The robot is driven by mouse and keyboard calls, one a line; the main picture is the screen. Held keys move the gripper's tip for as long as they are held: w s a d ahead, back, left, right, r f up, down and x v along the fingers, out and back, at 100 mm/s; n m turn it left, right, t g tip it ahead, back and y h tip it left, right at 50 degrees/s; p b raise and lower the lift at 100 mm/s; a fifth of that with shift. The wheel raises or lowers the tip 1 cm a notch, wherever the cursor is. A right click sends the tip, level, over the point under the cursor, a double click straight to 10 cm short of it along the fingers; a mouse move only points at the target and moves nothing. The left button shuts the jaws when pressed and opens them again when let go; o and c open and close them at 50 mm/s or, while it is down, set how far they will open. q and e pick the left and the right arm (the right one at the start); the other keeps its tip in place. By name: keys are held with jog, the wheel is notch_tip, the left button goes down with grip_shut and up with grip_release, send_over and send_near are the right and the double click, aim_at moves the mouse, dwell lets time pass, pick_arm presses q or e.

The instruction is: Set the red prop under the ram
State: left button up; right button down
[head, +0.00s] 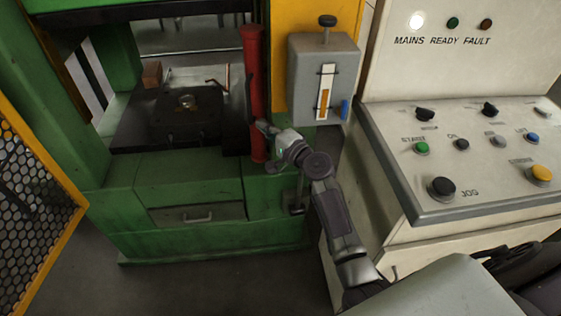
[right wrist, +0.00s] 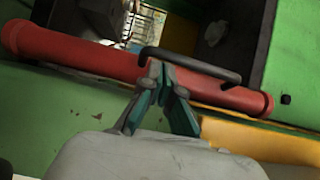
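The red prop (head: 254,85) is a long red tube. It stands nearly upright at the right front of the green press, beside the yellow panel. In the right wrist view the tube (right wrist: 85,57) runs across the picture, with a black bar handle (right wrist: 205,67) on its side. My right gripper (head: 264,127) is at the prop's lower half; its fingertips (right wrist: 161,70) are drawn together at the handle, near one end of the bar. The exact contact is partly hidden. The press bed (head: 135,135) is left of the prop. The ram is not clearly seen. My left gripper is not in view.
A round metal piece (head: 187,102) sits on the dark block on the bed, with a brown block (head: 152,74) behind. A grey gauge box (head: 323,80) is close right of the prop. The control console (head: 460,150) stands right, a yellow-framed mesh guard (head: 35,200) left.

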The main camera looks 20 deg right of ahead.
jog(key=d+v, duration=0.1)
jog(key=v, duration=0.7)
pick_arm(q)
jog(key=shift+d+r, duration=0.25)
pick_arm(e)
notch_tip(320, 180, down, 7)
jog(key=g, duration=0.1)
jog(key=shift+s+a+f+n+g+h, duration=0.2)
jog(key=shift+s+a+n+g+h, duration=0.15)
jog(key=shift+a+n+g+h, duration=0.1)
